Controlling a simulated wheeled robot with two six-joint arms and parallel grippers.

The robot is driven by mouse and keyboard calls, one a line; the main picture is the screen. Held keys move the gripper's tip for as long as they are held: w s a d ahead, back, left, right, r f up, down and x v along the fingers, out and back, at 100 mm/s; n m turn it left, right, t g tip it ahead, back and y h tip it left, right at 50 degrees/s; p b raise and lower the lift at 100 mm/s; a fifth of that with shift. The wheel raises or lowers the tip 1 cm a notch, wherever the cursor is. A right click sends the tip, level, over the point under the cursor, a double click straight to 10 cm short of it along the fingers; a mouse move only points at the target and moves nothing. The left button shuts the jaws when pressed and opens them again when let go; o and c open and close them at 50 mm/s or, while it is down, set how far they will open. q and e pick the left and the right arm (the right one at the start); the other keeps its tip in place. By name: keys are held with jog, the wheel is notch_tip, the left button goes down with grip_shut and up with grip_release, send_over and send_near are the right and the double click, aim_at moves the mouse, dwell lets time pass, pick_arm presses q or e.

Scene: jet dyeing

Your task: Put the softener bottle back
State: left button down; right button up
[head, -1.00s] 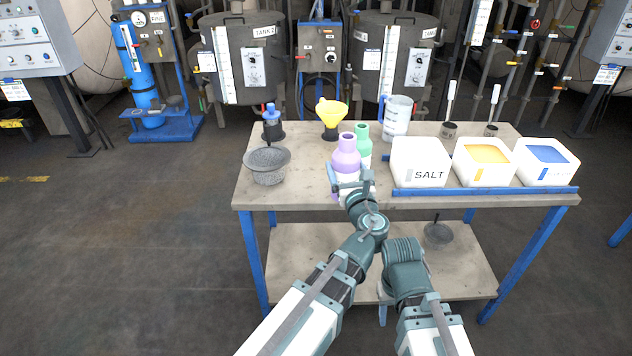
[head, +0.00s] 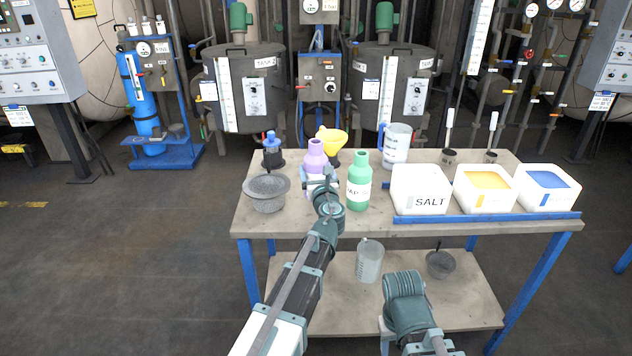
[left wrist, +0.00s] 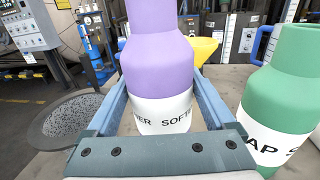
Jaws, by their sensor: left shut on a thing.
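The purple softener bottle (head: 315,160) has a white label and stands upright in my left gripper (head: 319,186), left of the green bottle (head: 358,188). In the left wrist view the softener bottle (left wrist: 158,58) is between the two fingers, its label partly readable. My left gripper (left wrist: 160,112) is shut on it. The bottle's base is hidden, so I cannot tell whether it touches the table. The green bottle (left wrist: 282,95) stands close on the right, apart from the gripper. Part of my right arm shows at the lower right, but not its gripper.
The table (head: 345,222) holds a grey bowl (head: 267,192) left of the gripper. A yellow funnel (head: 332,138) is behind the bottles, near a clear jug (head: 397,145). A white salt bin (head: 420,190) and two other bins stand right. A beaker (head: 369,262) is on the lower shelf.

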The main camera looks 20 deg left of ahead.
pick_arm(q)
jog(key=shift+f+b, duration=1.75)
jog(key=shift+f, duration=0.2)
grip_release()
jog(key=shift+r, duration=0.1)
jog(key=shift+s+r, duration=0.1)
jog(key=shift+r, duration=0.15)
jog(key=v, duration=1.2)
jog(key=shift+f, duration=0.1)
